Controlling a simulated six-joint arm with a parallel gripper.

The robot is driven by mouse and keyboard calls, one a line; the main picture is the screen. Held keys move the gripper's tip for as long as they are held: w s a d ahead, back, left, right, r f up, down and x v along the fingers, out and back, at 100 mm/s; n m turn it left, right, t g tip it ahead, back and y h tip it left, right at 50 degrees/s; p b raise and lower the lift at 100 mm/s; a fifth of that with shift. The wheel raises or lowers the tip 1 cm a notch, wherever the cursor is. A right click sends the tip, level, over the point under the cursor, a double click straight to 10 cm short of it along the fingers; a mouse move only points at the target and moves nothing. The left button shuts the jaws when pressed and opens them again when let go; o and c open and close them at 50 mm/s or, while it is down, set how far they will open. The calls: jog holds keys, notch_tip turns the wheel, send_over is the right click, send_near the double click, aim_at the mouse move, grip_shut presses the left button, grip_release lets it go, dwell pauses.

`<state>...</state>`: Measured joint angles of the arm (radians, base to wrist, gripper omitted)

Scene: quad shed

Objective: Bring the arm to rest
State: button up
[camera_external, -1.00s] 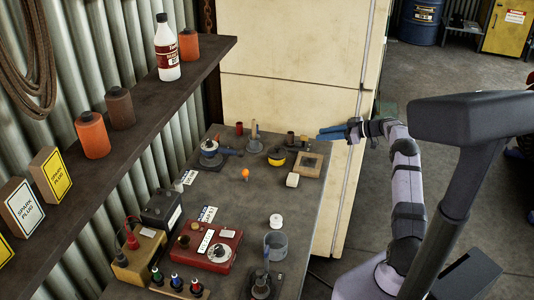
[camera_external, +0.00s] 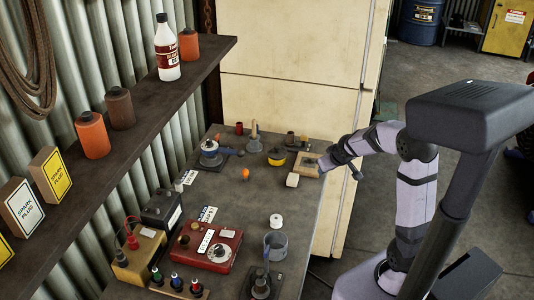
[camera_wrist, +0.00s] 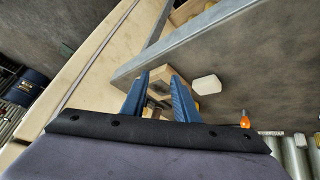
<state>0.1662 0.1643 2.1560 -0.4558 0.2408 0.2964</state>
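My gripper (camera_external: 324,164) is at the far right edge of the bench (camera_external: 235,195), close to the wooden block with a dark centre (camera_external: 307,165). In the wrist view its two blue fingers (camera_wrist: 159,80) stand apart with a gap between them. The wooden block (camera_wrist: 173,76) shows beyond and between the fingertips, with a dark part lower in the gap. I see nothing clearly held. Whether the fingers touch the block cannot be told. My arm reaches left from its base, bent at the elbow.
A white block (camera_external: 292,180), a yellow-and-black round item (camera_external: 277,157) and an orange bulb-shaped item (camera_external: 245,174) lie nearby. A red box (camera_external: 225,255) and a grey cup (camera_external: 275,245) stand nearer. A cream cabinet (camera_external: 290,100) stands behind the bench.

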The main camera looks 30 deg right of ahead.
jog(key=s+a+f+g, duration=0.2)
jog(key=s+a, duration=0.1)
jog(key=s, duration=0.5)
jog(key=s+a+f+g+y, duration=0.1)
jog(key=s+a, duration=0.3)
jog(key=s, duration=0.4)
jog(key=s+a+f+g+y, duration=0.1)
jog(key=s+a+f+g, duration=0.1)
jog(key=s, duration=0.6)
jog(key=shift+a+f+n+g, duration=0.3)
jog(key=shift+a+f+g, duration=0.1)
jog(key=shift+a+g, duration=0.35)
jog(key=shift+d, duration=0.1)
